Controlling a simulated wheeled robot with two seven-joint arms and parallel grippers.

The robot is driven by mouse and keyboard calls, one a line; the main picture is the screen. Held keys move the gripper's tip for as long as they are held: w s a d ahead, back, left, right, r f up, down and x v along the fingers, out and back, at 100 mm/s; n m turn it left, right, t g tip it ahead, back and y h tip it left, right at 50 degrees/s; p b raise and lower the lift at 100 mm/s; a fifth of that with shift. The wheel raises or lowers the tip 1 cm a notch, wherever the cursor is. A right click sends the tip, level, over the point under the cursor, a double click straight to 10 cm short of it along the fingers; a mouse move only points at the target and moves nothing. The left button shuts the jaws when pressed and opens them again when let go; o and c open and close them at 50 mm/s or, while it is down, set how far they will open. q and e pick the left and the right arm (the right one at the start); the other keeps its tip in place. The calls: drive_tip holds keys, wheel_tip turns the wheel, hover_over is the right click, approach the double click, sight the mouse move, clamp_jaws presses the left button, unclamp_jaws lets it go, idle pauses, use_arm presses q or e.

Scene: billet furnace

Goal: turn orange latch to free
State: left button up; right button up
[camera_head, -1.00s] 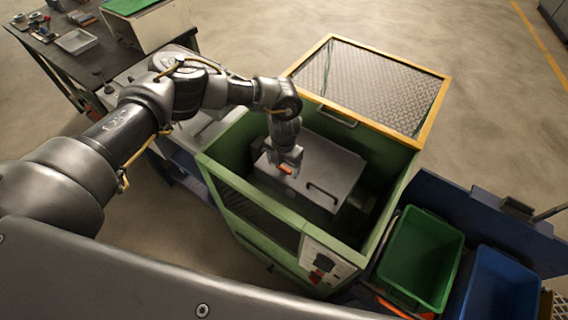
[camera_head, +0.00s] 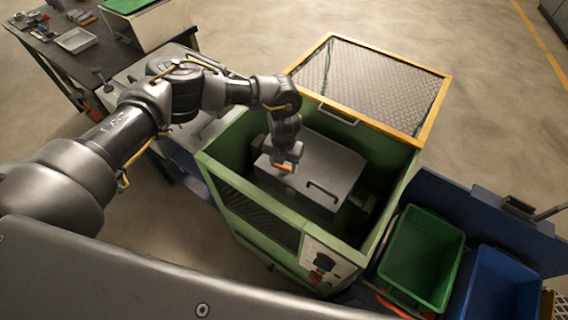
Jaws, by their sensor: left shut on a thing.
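The orange latch (camera_head: 284,167) is a small bar on the grey lid (camera_head: 322,168) of the box inside the green machine. My left gripper (camera_head: 285,162) reaches down from above and is shut on the latch; its fingers hide part of it. The lid lies closed and has a dark handle (camera_head: 323,191) towards its front right. How far the latch is turned is too small to tell. My right gripper is not in view.
The green machine's walls (camera_head: 252,190) surround the lid closely. Its mesh cover (camera_head: 368,84) with a yellow frame stands open at the back. Green (camera_head: 422,258) and blue (camera_head: 495,288) bins stand to the right. A cluttered dark table (camera_head: 60,55) is at the upper left.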

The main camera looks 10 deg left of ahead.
use_arm(q)
drive_tip(key=n, duration=0.3)
drive_tip(key=shift+n, duration=0.3)
drive_tip(key=n+p, duration=0.1)
drive_tip(key=n, duration=0.2)
drive_tip(key=shift+r+n, duration=0.1)
drive_tip(key=shift+n, duration=0.2)
drive_tip(key=n+p, duration=0.1)
drive_tip(key=n, duration=0.1)
drive_tip(key=shift+n, duration=0.4)
drive_tip(key=n+p, duration=0.1)
drive_tip(key=n, duration=0.2)
drive_tip(key=shift+p, duration=0.4)
drive_tip(key=shift+n+p, duration=0.5)
drive_tip(key=shift+n, duration=0.6)
drive_tip(key=o, duration=1)
